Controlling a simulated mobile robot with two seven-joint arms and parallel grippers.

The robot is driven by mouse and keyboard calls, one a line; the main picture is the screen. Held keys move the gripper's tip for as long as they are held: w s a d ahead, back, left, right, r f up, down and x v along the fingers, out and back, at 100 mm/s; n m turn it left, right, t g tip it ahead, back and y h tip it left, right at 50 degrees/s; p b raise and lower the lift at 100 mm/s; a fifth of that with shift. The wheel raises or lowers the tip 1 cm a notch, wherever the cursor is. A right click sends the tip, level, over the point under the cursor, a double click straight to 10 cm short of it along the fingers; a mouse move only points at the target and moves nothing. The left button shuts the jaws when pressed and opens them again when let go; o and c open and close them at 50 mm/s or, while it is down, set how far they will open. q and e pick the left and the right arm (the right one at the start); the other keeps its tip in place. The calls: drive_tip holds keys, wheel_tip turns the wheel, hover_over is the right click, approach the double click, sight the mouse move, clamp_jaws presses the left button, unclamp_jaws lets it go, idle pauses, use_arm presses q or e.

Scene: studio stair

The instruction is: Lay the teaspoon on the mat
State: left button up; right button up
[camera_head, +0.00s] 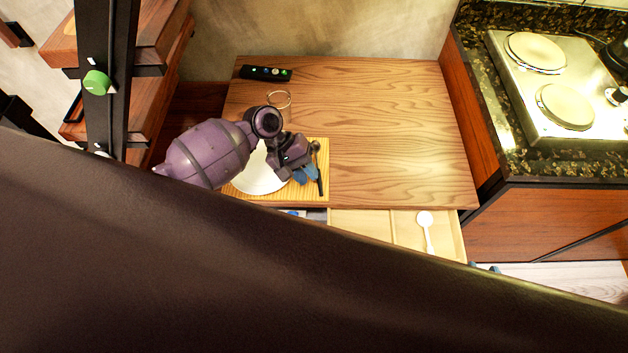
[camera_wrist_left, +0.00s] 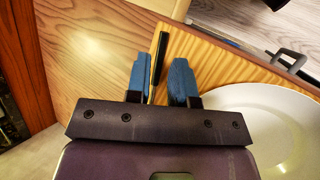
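A dark spoon (camera_head: 320,184), which may be the teaspoon, lies along the right side of the yellow striped mat (camera_head: 286,196). Its handle (camera_wrist_left: 158,62) shows in the left wrist view between my blue fingertips; its bowl is out of sight there. The mat (camera_wrist_left: 205,62) holds a white plate (camera_head: 258,178) left of the spoon. My left gripper (camera_head: 305,175) is low over the mat, its fingers apart on either side of the handle, with the left-hand finger very close to it. Whether they touch is unclear. My right gripper is not in view.
An open drawer (camera_head: 375,222) below the table's front edge holds a white spoon (camera_head: 426,231). A black remote (camera_head: 265,72) and a ring (camera_head: 279,99) lie at the back left. The table's (camera_head: 395,130) right side is clear. A large dark surface blocks the lower head view.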

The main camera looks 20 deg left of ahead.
use_arm(q)
drive_tip(key=v, duration=0.7)
drive_tip(key=shift+a+r, duration=0.15)
drive_tip(key=shift+r, duration=0.1)
use_arm(e)
drive_tip(key=shift+s+d+f, duration=0.1)
drive_tip(key=shift+s+f, duration=0.1)
drive_tip(key=shift+s, duration=0.35)
use_arm(q)
drive_tip(key=f+t, duration=0.1)
drive_tip(key=s+d+f+t, duration=0.1)
drive_tip(key=s+f+t, duration=0.1)
drive_tip(key=shift+s+d+f+m+t, duration=0.1)
drive_tip(key=shift+d+f+m+t, duration=0.2)
drive_tip(key=shift+m+t, duration=0.1)
drive_tip(key=t, duration=0.1)
drive_tip(key=s+t, duration=0.1)
drive_tip(key=t+y, duration=0.1)
drive_tip(key=shift+s+a+f+m, duration=0.3)
drive_tip(key=shift+s+f, duration=0.05)
drive_tip(key=shift+f, duration=0.05)
drive_tip(key=s+a+m+t+y, duration=0.3)
drive_tip(key=s+a+t+y, duration=0.3)
drive_tip(key=s+a, duration=0.3)
drive_tip(key=shift+s+a+f+t+y, duration=0.2)
drive_tip(key=shift+s+f+t+y, duration=0.1)
drive_tip(key=shift+s+f+y, duration=0.15)
use_arm(e)
drive_tip(key=shift+r, duration=0.1)
